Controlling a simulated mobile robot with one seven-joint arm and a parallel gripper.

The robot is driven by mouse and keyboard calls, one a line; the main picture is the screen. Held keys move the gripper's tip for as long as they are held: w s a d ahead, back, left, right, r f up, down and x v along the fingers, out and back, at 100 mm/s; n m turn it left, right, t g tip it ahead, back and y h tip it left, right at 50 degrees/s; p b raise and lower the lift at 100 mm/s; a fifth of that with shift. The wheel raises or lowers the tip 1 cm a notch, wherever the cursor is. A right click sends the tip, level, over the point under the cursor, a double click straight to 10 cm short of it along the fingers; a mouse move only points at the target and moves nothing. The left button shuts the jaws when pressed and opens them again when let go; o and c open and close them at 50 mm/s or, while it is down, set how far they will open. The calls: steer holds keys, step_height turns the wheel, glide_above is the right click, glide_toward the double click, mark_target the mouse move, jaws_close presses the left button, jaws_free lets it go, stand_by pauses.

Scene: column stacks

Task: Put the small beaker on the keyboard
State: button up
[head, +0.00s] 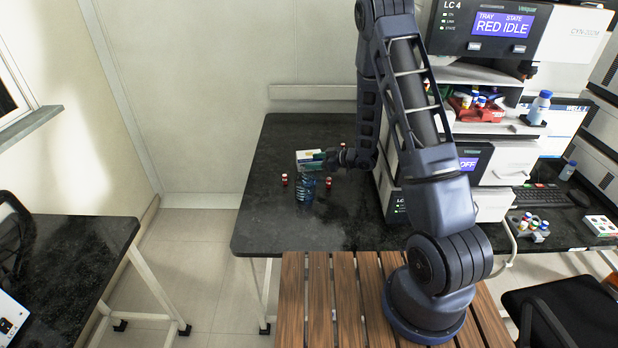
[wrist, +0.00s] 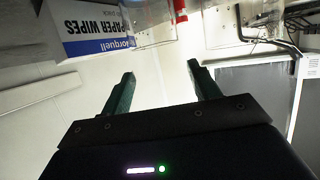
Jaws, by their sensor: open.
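My gripper (head: 318,158) is over the left part of the dark bench in the head view. In the wrist view its two dark green fingers (wrist: 160,72) are apart with nothing between them. A clear bluish vessel (head: 305,190) stands on the bench in front of the gripper; I cannot tell whether it is the small beaker. Clear glassware shows at the top edge of the wrist view (wrist: 150,12), cut off by the frame, beyond the fingertips. The black keyboard (head: 542,196) lies on the right part of the bench, past the instrument stack.
A paper wipes box (head: 306,158) stands behind the vessel, with red-capped vials (head: 284,180) nearby. The instrument stack (head: 490,160) stands between this area and the keyboard. A vial rack (head: 530,226) lies in front of the keyboard. The bench's front left is clear.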

mark_target(303, 168)
steer(key=shift+f, duration=1.55)
steer(key=shift+a+f, duration=0.2)
steer(key=shift+f, duration=0.05)
steer(key=x, duration=0.4)
steer(key=shift+w+a, duration=0.2)
steer(key=shift+a, duration=0.05)
steer(key=c, duration=0.9)
steer(key=shift+r, duration=0.15)
steer(key=shift+r, duration=9.45)
steer(key=w+a+r+m+t+h, duration=0.2)
steer(key=w+a+r+m+t, duration=0.15)
steer(key=a+r, duration=0.8)
steer(key=shift+m+t+h, duration=0.9)
steer(key=shift+m+t, duration=0.05)
steer(key=s+a+r, duration=0.1)
steer(key=s+a, duration=0.1)
steer(key=a, duration=0.2)
steer(key=s+a+r, duration=0.2)
steer(key=s+a, duration=0.1)
steer(key=a, duration=0.1)
steer(key=s+a+r, duration=0.1)
steer(key=s+a, duration=0.2)
steer(key=a, duration=0.2)
steer(key=shift+s+a+r, duration=0.1)
steer(key=shift+s+r, duration=0.05)
steer(key=shift+r, duration=0.05)
